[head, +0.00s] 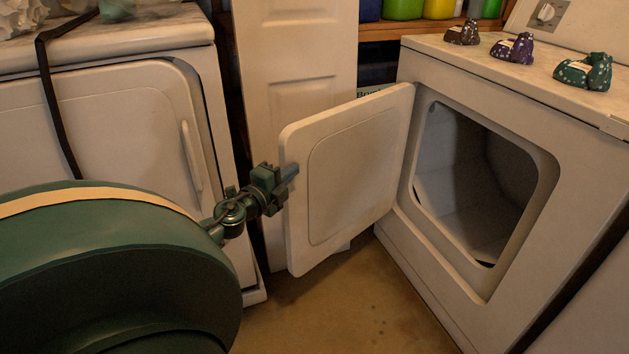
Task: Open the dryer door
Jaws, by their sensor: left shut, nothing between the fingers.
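The white dryer (415,237) stands at the right, its front facing left. Its door (352,170) is swung wide open, hinged at the left side of the opening, and its inner face shows. The square opening (465,190) is uncovered and the drum inside looks empty. My left gripper (290,172) is at the free left edge of the door, near mid-height. Its fingers are shut with nothing between them. The fingertips overlap the door's edge in the picture; I cannot tell if they touch it. My right gripper is not in view.
A second white machine (110,120) with a closed door stands at the left. A white panel (297,60) stands behind the dryer door. Three small patterned objects (513,48) sit on the dryer top. Bare floor (350,310) lies in front of the dryer.

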